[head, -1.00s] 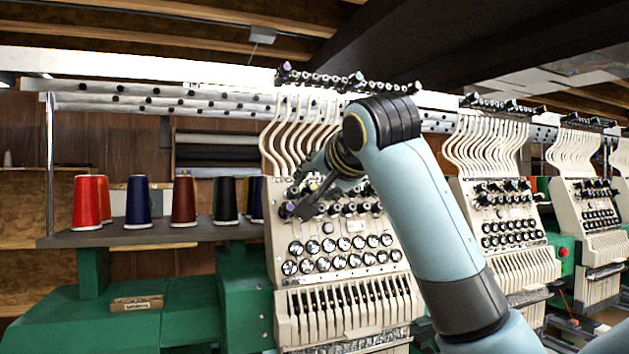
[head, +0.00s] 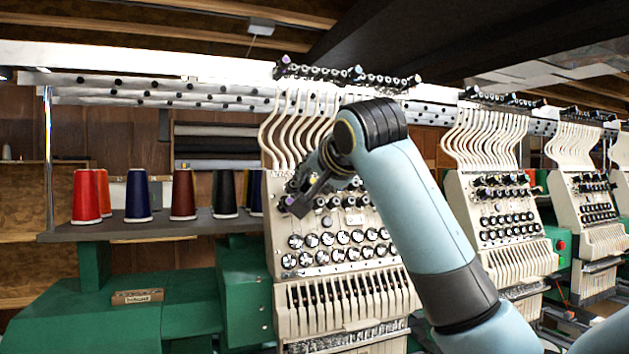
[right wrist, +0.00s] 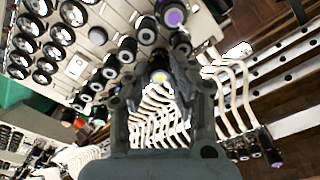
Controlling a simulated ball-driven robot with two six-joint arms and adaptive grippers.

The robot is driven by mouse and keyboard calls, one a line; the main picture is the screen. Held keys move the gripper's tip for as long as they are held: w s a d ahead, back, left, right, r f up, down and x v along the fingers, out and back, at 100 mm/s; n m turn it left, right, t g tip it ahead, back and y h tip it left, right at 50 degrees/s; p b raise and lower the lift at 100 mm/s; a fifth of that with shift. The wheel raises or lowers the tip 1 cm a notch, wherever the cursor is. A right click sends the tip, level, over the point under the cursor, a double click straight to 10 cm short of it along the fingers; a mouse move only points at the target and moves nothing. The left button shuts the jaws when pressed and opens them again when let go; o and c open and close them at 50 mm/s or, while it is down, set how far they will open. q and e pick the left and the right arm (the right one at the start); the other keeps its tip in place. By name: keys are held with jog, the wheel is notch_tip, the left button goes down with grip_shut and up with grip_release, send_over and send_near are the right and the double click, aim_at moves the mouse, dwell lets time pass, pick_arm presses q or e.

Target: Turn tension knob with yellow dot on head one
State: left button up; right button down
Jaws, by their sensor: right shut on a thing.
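The first embroidery head (head: 345,300) is a cream panel with rows of black knobs and dials, and it stands in the middle of the head view. My right gripper (head: 304,197) reaches its upper knob rows from the right. In the right wrist view, the knob with the yellow dot (right wrist: 159,77) sits between the fingers of my right gripper (right wrist: 154,68), which is shut on it. A knob with a purple dot (right wrist: 174,18) is just beyond the fingers. In the head view my gripper hides part of the knob rows. My left gripper is not in view.
Other knobs crowd close around the fingers. White curved thread guides (head: 290,130) rise above the panel. Thread cones, such as a red one (head: 86,197), stand on a shelf at left. A second machine head (head: 492,215) stands to the right.

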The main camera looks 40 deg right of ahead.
jog(key=shift+n, duration=0.3)
jog(key=shift+n+p, duration=0.35)
jog(key=shift+n, duration=1.05)
jog(key=n, duration=0.4)
jog(key=shift+d+n+y, duration=0.15)
jog(key=shift+n+y, duration=0.15)
jog(key=shift+n, duration=0.1)
jog(key=shift+n+y, duration=0.3)
jog(key=shift+n, duration=1.7)
jog(key=c, duration=1.2)
grip_release()
jog(key=shift+o, duration=0.2)
